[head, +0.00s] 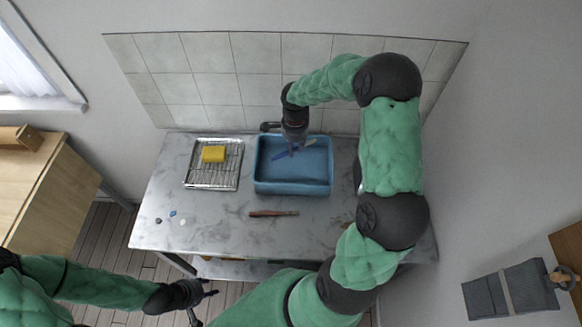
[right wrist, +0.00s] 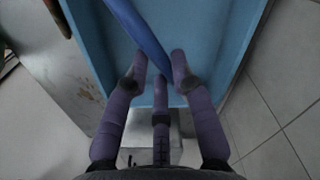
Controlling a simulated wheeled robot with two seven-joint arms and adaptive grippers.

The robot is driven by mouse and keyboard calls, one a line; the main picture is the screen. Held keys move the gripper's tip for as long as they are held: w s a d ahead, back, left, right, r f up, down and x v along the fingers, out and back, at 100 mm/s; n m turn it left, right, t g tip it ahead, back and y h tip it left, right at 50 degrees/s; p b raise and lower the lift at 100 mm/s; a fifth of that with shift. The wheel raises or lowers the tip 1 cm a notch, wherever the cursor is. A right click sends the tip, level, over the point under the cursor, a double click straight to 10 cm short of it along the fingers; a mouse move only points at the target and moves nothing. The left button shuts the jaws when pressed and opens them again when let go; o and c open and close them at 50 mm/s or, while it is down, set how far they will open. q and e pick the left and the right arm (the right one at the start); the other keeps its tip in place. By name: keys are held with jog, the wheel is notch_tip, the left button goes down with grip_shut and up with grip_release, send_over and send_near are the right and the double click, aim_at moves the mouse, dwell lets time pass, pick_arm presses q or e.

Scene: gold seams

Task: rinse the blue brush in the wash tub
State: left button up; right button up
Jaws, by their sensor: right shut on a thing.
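The blue wash tub (head: 262,185) stands at the back middle of the grey worktop, and its blue wall and floor fill much of the right wrist view (right wrist: 205,25). My right gripper (head: 297,150) reaches down over the tub from the back. It is shut on the blue brush (right wrist: 140,30), whose blue handle runs between the purple fingers (right wrist: 160,75). In the head view the brush (head: 280,155) lies slanted within the tub's outline; its bristle end is hard to make out. My left gripper (head: 205,300) is open and empty, low in front of the worktop.
A wire rack on a tray (head: 198,179) with a yellow sponge (head: 213,154) is left of the tub. A brown brush (head: 273,213) lies in front of it. Small paint dabs (head: 172,213) are at the left. A grey cloth (head: 510,290) hangs at right. The front worktop is mostly clear.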

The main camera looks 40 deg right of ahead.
aim_at(295, 150)
jog(key=shift+r, duration=0.1)
dwell(0.3)
jog(key=shift+r+p, duration=1)
jog(key=shift+r, duration=0.95)
jog(key=shift+s+f, duration=0.1)
